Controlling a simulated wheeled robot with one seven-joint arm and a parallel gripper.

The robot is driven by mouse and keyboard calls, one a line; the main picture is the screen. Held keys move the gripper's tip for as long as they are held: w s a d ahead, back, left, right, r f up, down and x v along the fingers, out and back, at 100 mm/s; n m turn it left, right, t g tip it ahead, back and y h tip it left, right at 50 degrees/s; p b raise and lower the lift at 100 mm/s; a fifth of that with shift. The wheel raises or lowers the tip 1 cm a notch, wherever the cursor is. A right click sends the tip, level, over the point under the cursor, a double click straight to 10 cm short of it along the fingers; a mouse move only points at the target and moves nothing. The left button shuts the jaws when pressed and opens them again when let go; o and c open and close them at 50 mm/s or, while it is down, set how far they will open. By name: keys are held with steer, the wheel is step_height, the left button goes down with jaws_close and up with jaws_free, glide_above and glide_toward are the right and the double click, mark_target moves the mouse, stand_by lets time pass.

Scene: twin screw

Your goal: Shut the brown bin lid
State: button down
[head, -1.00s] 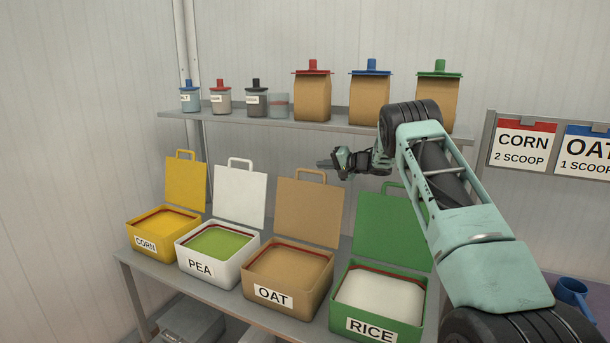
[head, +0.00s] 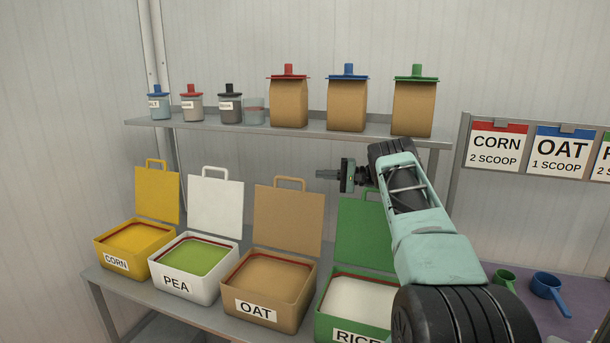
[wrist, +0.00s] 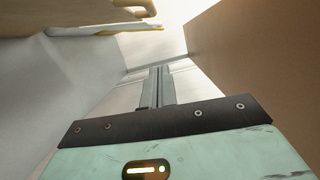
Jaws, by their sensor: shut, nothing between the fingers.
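The brown bin (head: 290,316), labelled OAT, stands between the white PEA bin and the green RICE bin. Its brown lid (head: 287,215) stands upright at the back, with a handle on top. My gripper (head: 320,174) is shut and empty, pointing left. In the head view it shows just right of the lid's top edge; its depth relative to the lid is unclear. In the wrist view my shut fingers (wrist: 158,88) lie between a pale surface on the left and a brown surface on the right, which I cannot identify for certain.
The lids of the yellow bin (head: 158,196), white bin (head: 215,207) and green bin (head: 363,232) also stand open. A shelf (head: 300,130) with jars and paper bags runs above. Scoops (head: 548,287) lie at the right.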

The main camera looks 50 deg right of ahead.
steer(key=w+a+p, duration=0.5)
steer(key=a+p, duration=0.1)
steer(key=a, duration=0.3)
steer(key=shift+w+r, duration=0.15)
steer(key=shift+w, duration=0.2)
steer(key=shift+a, duration=0.1)
